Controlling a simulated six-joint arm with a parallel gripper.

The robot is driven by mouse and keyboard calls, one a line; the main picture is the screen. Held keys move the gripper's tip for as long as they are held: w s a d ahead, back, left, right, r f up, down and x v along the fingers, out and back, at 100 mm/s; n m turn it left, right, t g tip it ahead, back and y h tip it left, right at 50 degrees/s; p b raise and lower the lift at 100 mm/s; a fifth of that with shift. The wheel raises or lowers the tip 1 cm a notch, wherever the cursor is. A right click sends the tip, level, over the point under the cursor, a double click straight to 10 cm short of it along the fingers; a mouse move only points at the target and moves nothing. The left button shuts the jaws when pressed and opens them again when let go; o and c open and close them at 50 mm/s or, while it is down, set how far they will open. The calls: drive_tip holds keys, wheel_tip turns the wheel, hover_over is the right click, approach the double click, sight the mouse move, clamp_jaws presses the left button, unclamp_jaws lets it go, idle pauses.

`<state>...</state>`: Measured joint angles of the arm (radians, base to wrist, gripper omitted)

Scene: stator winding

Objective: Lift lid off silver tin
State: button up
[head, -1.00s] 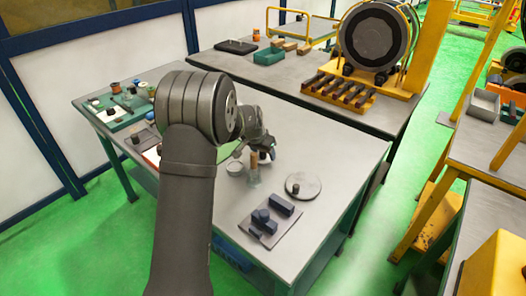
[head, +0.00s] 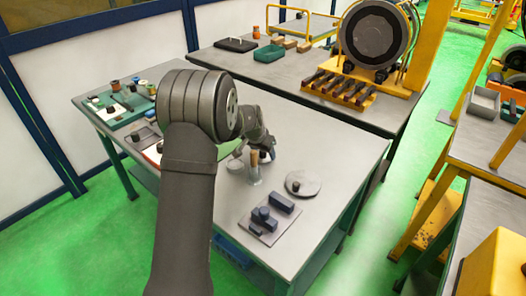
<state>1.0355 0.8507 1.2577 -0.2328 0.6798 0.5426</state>
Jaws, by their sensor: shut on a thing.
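My gripper (head: 266,154) is small in the head view, beyond my own large arm and over the near table. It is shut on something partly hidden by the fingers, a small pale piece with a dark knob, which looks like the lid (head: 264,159). The silver tin (head: 235,166) appears as a small round silver shape on the table, to the left of my gripper and partly behind my forearm. I cannot make out its rim or inside. The gap between the lid and the table is too small to judge.
A round grey disc with a black knob (head: 302,184) lies to the right. A plate with dark blocks (head: 270,219) is nearer. The table's right part is clear.

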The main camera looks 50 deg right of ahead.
drive_tip(key=o, duration=1.3)
drive_tip(key=shift+r, duration=3.5)
drive_tip(key=shift+f, duration=3.55)
